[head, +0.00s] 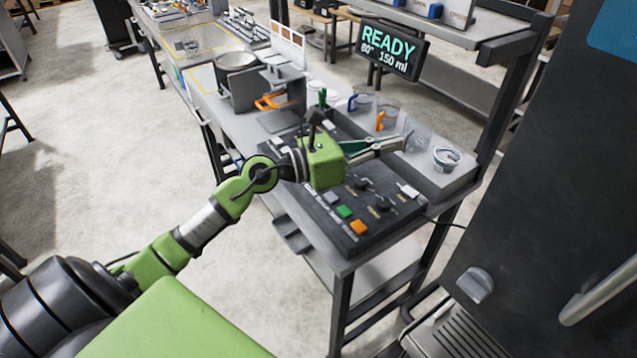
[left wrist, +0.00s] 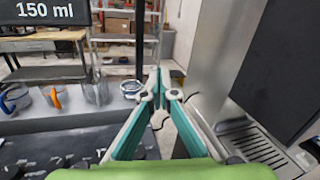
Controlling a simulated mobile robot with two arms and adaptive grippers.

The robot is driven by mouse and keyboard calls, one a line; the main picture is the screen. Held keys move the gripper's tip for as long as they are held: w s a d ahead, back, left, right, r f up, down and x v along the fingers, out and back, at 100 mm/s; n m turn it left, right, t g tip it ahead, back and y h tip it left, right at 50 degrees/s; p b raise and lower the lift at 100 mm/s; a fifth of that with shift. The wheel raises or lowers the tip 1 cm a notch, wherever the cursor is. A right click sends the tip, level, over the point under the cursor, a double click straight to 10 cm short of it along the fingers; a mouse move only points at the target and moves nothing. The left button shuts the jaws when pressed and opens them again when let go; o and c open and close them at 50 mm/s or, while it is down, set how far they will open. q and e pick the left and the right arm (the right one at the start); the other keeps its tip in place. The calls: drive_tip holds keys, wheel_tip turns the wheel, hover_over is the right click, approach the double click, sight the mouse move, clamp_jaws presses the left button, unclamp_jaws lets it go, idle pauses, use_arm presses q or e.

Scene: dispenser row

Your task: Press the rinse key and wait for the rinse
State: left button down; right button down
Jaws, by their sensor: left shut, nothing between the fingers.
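The dark control panel (head: 375,215) lies on the bench. Along its front edge are a grey key (head: 331,198), a green key (head: 344,211) and an orange key (head: 358,227). A white key (head: 408,190) is at its right side, with dark knobs between. The small labels are too blurred for me to tell the rinse key. My left gripper (head: 402,142) is above the panel, pointing right, shut and empty, and touches no key. Its fingers also show in the left wrist view (left wrist: 161,95). The display (head: 390,50) reads READY and 150 ml. My right gripper is not in view.
Clear jugs with a blue handle (head: 361,99) and an orange handle (head: 386,116) stand behind the panel, near a small cup (head: 447,158). A metal pot (head: 236,72) is at the back left. A tall dark machine (head: 545,200) stands at the right.

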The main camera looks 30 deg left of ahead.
use_arm(q)
drive_tip(key=a+f+m+g+y, duration=0.2)
drive_tip(key=a+f+m+y, duration=0.1)
drive_tip(key=a, duration=0.6)
drive_tip(key=w+a+f+m+g+y, duration=0.1)
drive_tip(key=a+f+m+g+y, duration=0.2)
drive_tip(key=a, duration=0.6)
wheel_tip(320, 180, down, 3)
drive_tip(key=y, duration=0.2)
drive_tip(key=shift+w+m+g+y, duration=0.25)
drive_tip(key=shift+m+g+y, duration=0.05)
drive_tip(key=shift+y, duration=0.1)
drive_tip(key=shift+f, duration=0.1)
wheel_tip(320, 180, down, 8)
drive_tip(key=b, duration=0.4)
drive_tip(key=shift+f+b, duration=0.35)
drive_tip(key=shift+b, duration=0.25)
drive_tip(key=shift+f+b, duration=0.35)
drive_tip(key=shift+b, duration=0.2)
